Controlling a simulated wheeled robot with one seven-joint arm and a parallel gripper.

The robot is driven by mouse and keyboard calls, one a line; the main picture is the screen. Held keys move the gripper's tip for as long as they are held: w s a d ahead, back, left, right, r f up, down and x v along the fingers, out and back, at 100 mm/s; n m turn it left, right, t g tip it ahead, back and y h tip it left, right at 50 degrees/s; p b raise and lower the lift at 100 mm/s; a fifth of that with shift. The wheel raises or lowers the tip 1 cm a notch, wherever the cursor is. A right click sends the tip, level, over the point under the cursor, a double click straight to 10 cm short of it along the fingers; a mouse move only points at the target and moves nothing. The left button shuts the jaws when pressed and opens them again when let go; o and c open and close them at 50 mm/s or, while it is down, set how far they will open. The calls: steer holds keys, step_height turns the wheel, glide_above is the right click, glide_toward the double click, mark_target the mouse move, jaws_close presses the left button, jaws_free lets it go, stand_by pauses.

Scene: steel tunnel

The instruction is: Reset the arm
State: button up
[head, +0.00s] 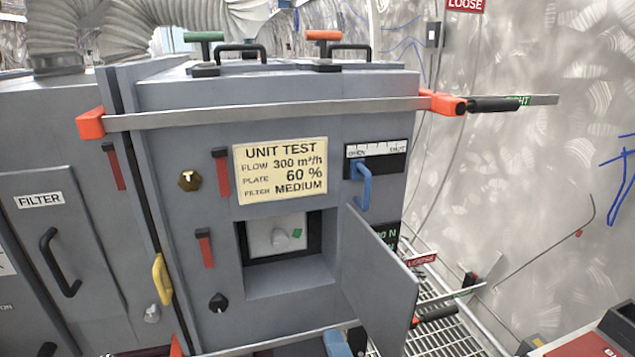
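My arm and my gripper do not show in the head view. In front of me stands a grey filter unit (330,110) with a cream label (280,171) reading "UNIT TEST", flow 300, plate 60 % and filter medium. A blue lever (362,187) hangs below a scale on the upper right of its front. A small hatch door (382,270) stands swung open at the right of a recessed window (284,237).
A steel bar with orange ends (270,113) crosses the unit's upper front and sticks out to the right. Flexible ducts (125,25) rise at the upper left. Metal grating (440,335) lies at the lower right. A dark and red object (600,335) is cut off at the bottom right corner.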

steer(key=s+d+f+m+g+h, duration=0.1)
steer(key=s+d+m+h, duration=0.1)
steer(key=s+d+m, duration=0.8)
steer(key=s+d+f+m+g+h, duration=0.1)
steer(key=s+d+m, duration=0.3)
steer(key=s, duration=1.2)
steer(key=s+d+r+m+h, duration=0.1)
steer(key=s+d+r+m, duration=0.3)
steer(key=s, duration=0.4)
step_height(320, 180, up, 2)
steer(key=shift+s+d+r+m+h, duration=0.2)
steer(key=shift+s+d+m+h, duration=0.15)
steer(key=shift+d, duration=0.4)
